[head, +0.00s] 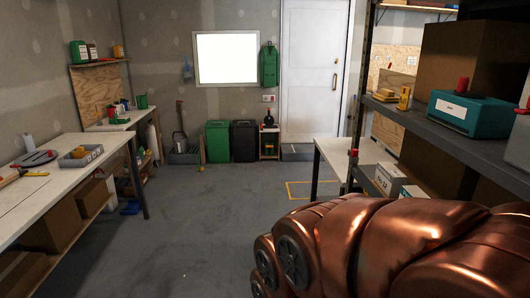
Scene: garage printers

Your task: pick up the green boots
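I cannot make out any green boots in the head view. A green item (269,66) hangs on the back wall between the bright window and the white door; it looks like a garment, but it is too small to be sure. A green bin (217,142) stands on the floor below the window. My gripper is not in view.
A long white workbench (62,182) with tools and a grey tray (81,155) runs along the left. A dark bin (244,141) stands beside the green one. A shelf unit (452,140) and a white table (342,155) are on the right. The middle floor is clear.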

